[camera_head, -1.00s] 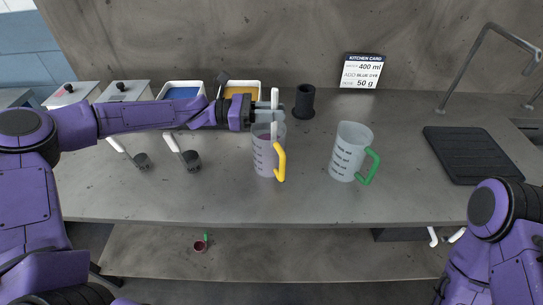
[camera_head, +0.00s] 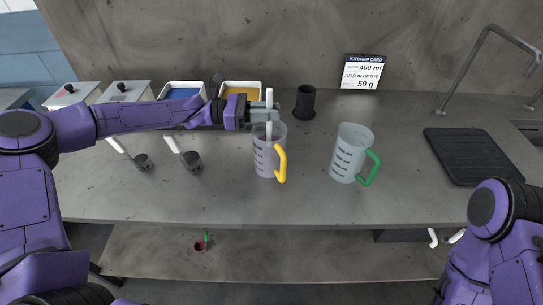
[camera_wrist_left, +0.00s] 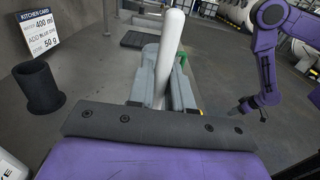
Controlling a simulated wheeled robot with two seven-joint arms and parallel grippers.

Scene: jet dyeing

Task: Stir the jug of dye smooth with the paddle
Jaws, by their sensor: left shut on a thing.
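The yellow-handled jug (camera_head: 264,158) stands upright on the counter in the head view, with purplish contents showing through its clear wall. My left gripper (camera_head: 268,113) is above its rim, shut on the white paddle (camera_head: 269,130). The paddle stands nearly upright, its lower part inside the jug; its lower end is not clear. In the left wrist view the paddle (camera_wrist_left: 168,60) rises between the fingers of my left gripper (camera_wrist_left: 160,88).
A green-handled jug (camera_head: 349,152) stands to the right. A black cup (camera_head: 305,102) and the kitchen card (camera_head: 362,73) are behind. Two white-handled scoops (camera_head: 190,160) lie left, before blue (camera_head: 184,92) and yellow trays (camera_head: 241,89). A black mat (camera_head: 472,155) lies right.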

